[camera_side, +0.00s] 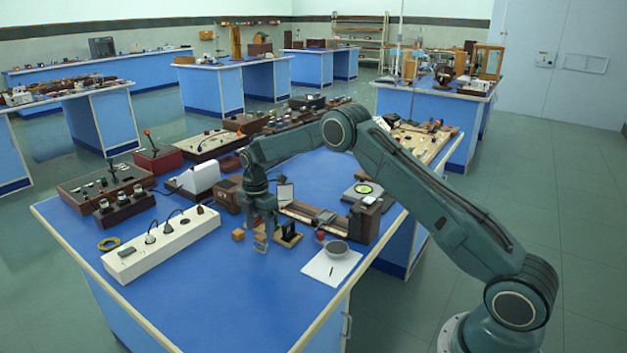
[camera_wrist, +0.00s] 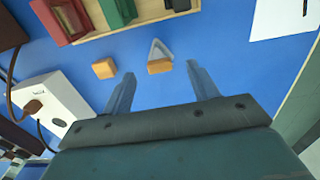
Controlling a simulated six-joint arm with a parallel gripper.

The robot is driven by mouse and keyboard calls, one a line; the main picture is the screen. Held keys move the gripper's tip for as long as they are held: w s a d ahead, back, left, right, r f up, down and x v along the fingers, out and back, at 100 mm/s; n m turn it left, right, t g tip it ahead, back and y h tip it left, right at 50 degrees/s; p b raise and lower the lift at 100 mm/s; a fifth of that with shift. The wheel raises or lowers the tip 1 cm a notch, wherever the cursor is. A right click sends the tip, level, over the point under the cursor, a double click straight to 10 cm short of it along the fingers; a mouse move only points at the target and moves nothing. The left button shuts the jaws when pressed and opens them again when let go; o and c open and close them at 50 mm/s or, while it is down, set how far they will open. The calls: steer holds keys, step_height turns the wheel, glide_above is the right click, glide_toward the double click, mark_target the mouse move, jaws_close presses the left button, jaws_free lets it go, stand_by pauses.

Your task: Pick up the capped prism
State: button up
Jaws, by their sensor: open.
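The capped prism (camera_wrist: 160,54), a clear triangular prism with an orange-brown block along one side, lies on the blue bench top. In the wrist view it is just beyond my fingertips and roughly centred between them. In the side view the prism (camera_side: 260,243) is small, just below my gripper (camera_side: 262,220). My gripper (camera_wrist: 159,70) is open, points down at the bench and has nothing between its fingers. A separate orange-brown block (camera_wrist: 104,68) lies left of the prism, close to the left finger's line; it also shows in the side view (camera_side: 238,235).
A white power strip (camera_side: 160,243) with plugs lies to the left. Bare blue bench lies in front.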

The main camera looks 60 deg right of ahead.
mark_target(260, 236)
steer(key=shift+f, duration=2.55)
steer(key=c, duration=1.1)
steer(key=shift+r, duration=0.1)
step_height(260, 236, up, 20)
